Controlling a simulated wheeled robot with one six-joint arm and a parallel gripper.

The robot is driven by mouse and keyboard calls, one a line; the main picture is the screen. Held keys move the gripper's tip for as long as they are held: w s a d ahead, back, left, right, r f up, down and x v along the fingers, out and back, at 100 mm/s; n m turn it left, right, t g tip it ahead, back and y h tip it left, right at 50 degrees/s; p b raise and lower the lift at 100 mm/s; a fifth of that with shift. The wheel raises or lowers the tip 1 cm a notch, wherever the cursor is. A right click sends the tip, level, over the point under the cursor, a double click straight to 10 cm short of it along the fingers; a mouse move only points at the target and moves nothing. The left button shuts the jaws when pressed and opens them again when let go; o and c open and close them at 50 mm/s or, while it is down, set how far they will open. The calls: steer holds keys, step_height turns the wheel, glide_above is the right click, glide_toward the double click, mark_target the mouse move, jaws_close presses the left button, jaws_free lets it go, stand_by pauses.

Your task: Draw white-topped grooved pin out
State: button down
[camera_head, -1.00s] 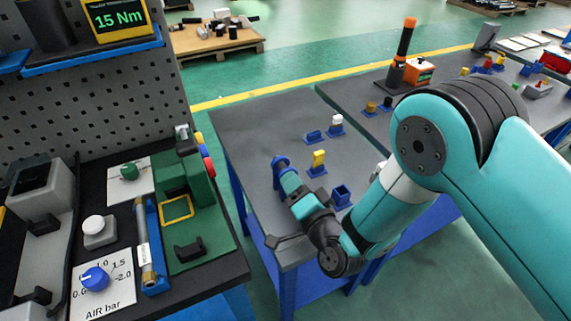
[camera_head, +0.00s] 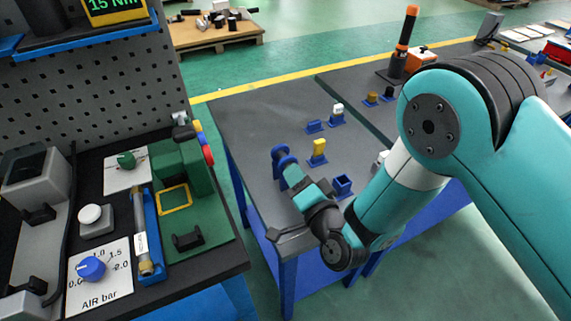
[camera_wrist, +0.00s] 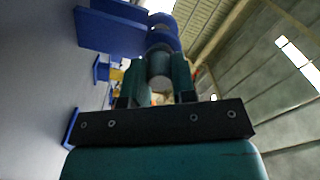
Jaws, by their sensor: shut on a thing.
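The white-topped pin (camera_head: 338,108) stands upright in a blue socket block on the grey table in the head view. My gripper (camera_head: 284,162) is above the table's left part, to the left of the white-topped pin and apart from it. In the wrist view, the teal fingers (camera_wrist: 158,80) are close around a grey round-ended thing (camera_wrist: 159,63), with blue rounded shapes just beyond. What the held thing is cannot be told. Any grooves on the pin are too small to see.
A yellow-topped piece (camera_head: 319,148) in a blue base and an empty-looking blue socket (camera_head: 342,186) stand right of my gripper. A low blue block (camera_head: 314,127) is left of the white-topped pin. An orange-handled tool (camera_head: 406,40) stands behind. A green fixture (camera_head: 205,235) is at left.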

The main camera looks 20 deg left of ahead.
steer(key=shift+b+v, duration=2)
steer(key=shift+b, duration=0.85)
steer(key=shift+b+v, duration=1.9)
steer(key=shift+v, duration=0.7)
